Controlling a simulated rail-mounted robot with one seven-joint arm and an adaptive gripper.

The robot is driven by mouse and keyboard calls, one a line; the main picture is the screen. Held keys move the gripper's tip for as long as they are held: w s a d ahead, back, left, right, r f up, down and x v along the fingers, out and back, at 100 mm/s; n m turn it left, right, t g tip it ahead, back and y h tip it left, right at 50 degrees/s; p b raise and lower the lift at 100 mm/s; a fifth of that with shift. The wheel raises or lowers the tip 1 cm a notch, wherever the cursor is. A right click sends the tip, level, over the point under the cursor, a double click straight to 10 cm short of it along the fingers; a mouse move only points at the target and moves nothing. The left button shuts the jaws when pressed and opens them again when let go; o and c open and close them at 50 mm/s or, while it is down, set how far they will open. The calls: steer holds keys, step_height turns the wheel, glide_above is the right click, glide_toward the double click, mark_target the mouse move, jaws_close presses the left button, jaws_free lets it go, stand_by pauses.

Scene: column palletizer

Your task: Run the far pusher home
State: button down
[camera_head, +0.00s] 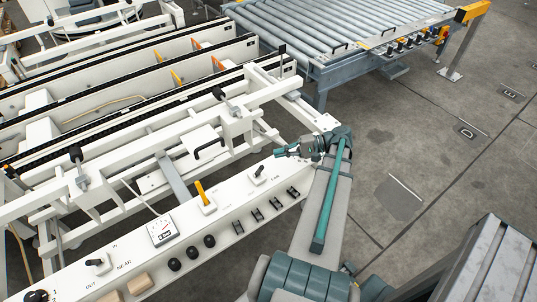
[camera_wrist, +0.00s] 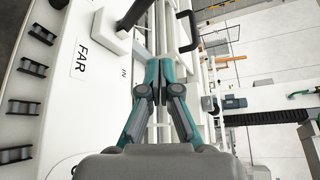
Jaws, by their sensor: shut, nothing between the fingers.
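The far lever switch (camera_head: 258,174) stands on the white control panel (camera_head: 226,210), its black handle raised from a pale base. In the wrist view the black handle (camera_wrist: 134,14) shows at the top, with the FAR label below left and the IN label below it. My gripper (camera_head: 281,153) is shut and empty. It is just beyond and to the right of the switch in the head view, apart from it. In the wrist view its closed fingertips (camera_wrist: 161,66) are below and right of the handle. I cannot tell which frame part is the far pusher.
The panel also carries the near lever (camera_head: 97,262), a yellow lever (camera_head: 204,196), a gauge (camera_head: 161,231) and several black knobs. White frame rails and a black handle (camera_head: 208,147) lie behind. A roller conveyor (camera_head: 340,25) stands at the back.

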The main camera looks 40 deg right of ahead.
steer(key=shift+s+d+f, duration=0.15)
steer(key=shift+s+d, duration=0.3)
steer(key=shift+d, duration=0.15)
steer(key=shift+s+d+f, duration=0.15)
steer(key=shift+s+d, duration=0.25)
steer(key=shift+d, duration=0.2)
